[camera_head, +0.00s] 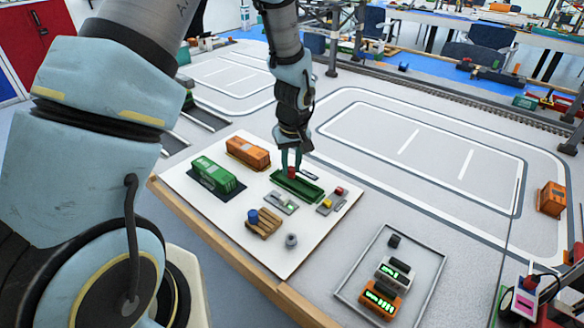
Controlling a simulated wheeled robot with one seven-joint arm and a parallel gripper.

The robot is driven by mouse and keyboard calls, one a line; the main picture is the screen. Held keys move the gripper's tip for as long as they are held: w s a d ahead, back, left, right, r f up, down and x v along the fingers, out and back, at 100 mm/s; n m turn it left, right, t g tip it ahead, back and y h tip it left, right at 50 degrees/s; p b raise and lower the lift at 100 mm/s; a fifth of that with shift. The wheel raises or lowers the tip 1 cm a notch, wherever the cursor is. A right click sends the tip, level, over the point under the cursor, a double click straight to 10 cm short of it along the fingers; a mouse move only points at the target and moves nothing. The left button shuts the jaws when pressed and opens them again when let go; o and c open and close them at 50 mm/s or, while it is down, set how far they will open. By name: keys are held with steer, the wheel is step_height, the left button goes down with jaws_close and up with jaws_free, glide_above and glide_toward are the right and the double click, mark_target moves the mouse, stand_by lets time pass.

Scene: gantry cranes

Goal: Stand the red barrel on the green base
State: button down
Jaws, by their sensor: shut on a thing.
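My gripper (291,161) points down over the white board, shut on the small red barrel (291,173). The barrel is partly hidden between the fingers. It is right at the green base (305,190), a long green tray-like piece, over its left end. I cannot tell whether the barrel touches the base or hangs just above it.
On the white board (185,185) are a green container (218,176), an orange container (248,153), a blue barrel on a wooden pallet (262,226), a grey knob (291,240) and small grey plates. A framed tray (425,290) with several devices lies at the right.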

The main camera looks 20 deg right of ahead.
steer(key=shift+f, duration=0.8)
steer(key=shift+f, duration=0.15)
steer(key=c, duration=0.7)
jaws_free()
